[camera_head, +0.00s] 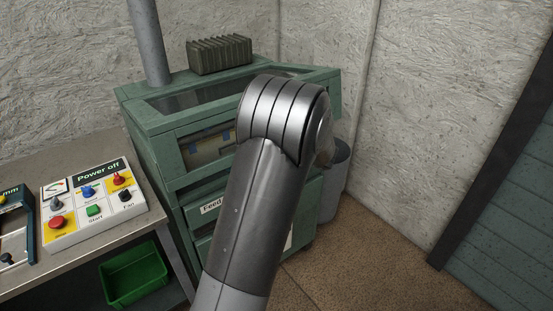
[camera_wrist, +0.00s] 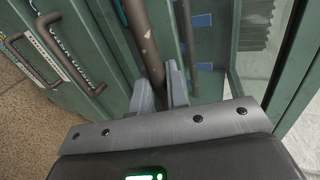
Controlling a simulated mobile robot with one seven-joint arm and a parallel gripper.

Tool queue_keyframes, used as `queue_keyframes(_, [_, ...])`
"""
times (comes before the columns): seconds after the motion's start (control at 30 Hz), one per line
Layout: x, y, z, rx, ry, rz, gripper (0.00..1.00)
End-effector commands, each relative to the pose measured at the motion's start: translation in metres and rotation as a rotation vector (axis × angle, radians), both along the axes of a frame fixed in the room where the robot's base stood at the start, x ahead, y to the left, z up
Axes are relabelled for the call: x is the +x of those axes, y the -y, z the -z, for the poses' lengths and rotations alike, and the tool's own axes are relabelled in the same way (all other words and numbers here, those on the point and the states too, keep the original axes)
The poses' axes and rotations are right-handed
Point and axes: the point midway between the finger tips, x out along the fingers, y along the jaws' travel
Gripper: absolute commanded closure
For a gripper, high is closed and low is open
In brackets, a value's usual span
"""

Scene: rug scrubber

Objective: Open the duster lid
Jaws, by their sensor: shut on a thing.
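The duster (camera_head: 190,180) is a green cabinet against the wall, with a green-framed glass lid (camera_head: 185,98) on top. The lid looks closed in the head view, though my arm hides its right part. In the wrist view, the fingers of my gripper (camera_wrist: 162,86) are shut around a brown-grey bar handle (camera_wrist: 140,38) on the duster's green front. Glass and green framing (camera_wrist: 285,85) show to the right of the handle. In the head view, my arm hides my gripper and this handle.
A ribbed block (camera_head: 219,54) sits at the back of the duster, beside a grey pipe (camera_head: 148,40). A control box (camera_head: 92,205) stands on the left table, above a green bin (camera_head: 135,275). Other handles (camera_wrist: 75,50) lie left of my gripper. Floor at right is clear.

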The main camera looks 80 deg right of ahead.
Motion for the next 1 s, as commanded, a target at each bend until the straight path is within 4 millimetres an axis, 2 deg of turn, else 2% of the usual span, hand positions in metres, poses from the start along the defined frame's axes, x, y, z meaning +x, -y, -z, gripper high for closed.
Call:
queue_keyframes(0.03, [-0.001, -0.001, -0.014, 0.007, -0.021, -0.001, 1.0])
queue_keyframes(0.27, [-0.005, -0.005, -0.07, 0.041, -0.05, -0.001, 1.0])
queue_keyframes(0.47, [-0.003, -0.003, -0.133, 0.037, -0.048, -0.002, 1.0])
queue_keyframes(0.7, [0.009, 0.008, -0.217, 0.035, -0.048, -0.004, 1.0])
queue_keyframes(1.0, [0.028, 0.027, -0.292, 0.04, -0.045, -0.003, 1.0])
